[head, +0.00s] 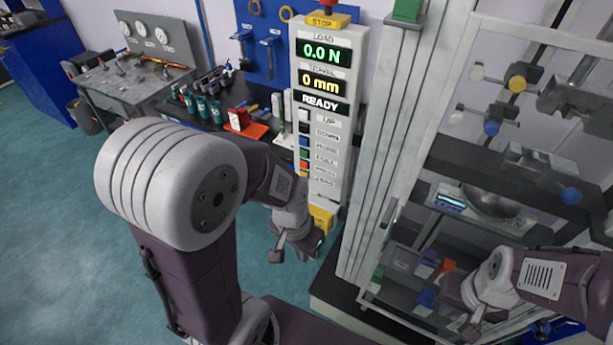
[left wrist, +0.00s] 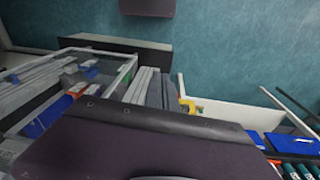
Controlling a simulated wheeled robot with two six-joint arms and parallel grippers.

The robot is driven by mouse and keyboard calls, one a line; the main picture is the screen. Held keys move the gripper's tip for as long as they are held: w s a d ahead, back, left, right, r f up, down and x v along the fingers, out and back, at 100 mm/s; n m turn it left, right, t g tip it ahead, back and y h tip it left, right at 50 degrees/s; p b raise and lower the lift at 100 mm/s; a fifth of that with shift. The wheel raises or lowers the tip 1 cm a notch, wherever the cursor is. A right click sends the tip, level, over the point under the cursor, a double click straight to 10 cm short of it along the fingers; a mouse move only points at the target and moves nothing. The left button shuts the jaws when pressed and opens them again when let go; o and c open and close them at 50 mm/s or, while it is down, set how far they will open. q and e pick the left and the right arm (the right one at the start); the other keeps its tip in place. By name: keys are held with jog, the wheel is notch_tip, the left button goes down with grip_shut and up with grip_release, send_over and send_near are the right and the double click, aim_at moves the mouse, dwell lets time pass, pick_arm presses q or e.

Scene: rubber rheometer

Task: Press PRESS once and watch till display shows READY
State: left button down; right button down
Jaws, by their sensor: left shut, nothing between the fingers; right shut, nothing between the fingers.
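The tall white control panel (head: 342,150) stands in the middle of the head view. Its displays read 0.0 N (head: 324,53), 0 mm (head: 322,82) and READY (head: 321,103). Below them is a column of coloured buttons; the small labels are blurred, and one near the bottom (head: 325,171) seems to read PRESS. My left gripper (head: 296,250) is shut and empty, low in front of the panel's foot, below the buttons. My right gripper (head: 466,318) is shut and empty at the lower right, in front of the glazed frame.
A yellow-based red STOP button (head: 324,15) tops the panel. A framed machine (head: 385,140) stands right of it, with a scale (head: 470,203) behind. A bench with bottles (head: 205,108) and a red tray (head: 248,130) lies left. A gauge table (head: 125,85) stands further back.

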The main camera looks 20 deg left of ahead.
pick_arm(q)
jog(key=w+d+r+t+h, duration=0.1)
jog(key=w+d+r+h, duration=0.2)
jog(key=d, duration=0.4)
jog(key=w+a+n+t+h, duration=0.2)
jog(key=w+a+n+t, duration=0.15)
jog(key=w, duration=0.35)
jog(key=w+a+n+t+y, duration=0.1)
jog(key=a+n, duration=0.2)
jog(key=a, duration=0.5)
jog(key=w+a+f+n+t+y+p, duration=0.1)
jog(key=a+n, duration=0.3)
jog(key=a, duration=0.4)
jog(key=shift+w+a+f+t+y, duration=0.3)
jog(key=shift+t+y, duration=0.25)
jog(key=shift+y, duration=0.25)
jog(key=shift+w+r+n, duration=0.1)
jog(key=shift+r+n, duration=0.05)
jog(key=shift+n, duration=0.1)
